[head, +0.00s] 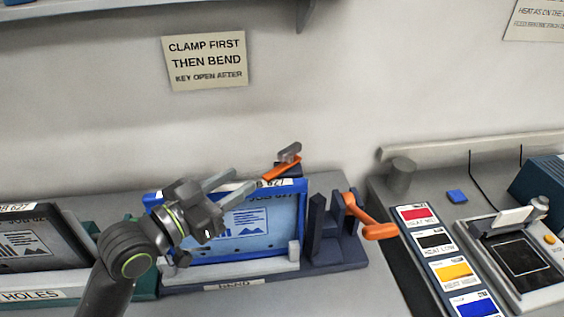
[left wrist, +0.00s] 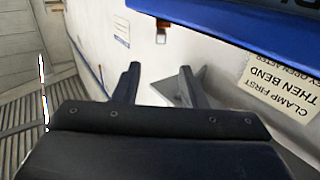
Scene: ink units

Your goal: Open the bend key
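The bend unit (head: 170,291) holds a blue-framed plate with a picture (head: 245,222). A small orange lever with a grey end (head: 284,166) sits at the plate's top edge, slanting up to the right. A larger orange handle (head: 378,231) hangs from the dark post at the unit's right. I cannot tell for sure which one is the bend key. My left gripper (head: 243,182) is open and empty, in front of the plate's upper left, left of the small lever and apart from it. Its open fingers (left wrist: 160,82) show in the left wrist view. My right gripper is not in view.
A wall sign (head: 206,61) reads "clamp first then bend, key open after". Left stands a holes unit (head: 35,295) with a framed sheet. Right are colour cards (head: 455,270) and a grey device with a black plate (head: 522,258).

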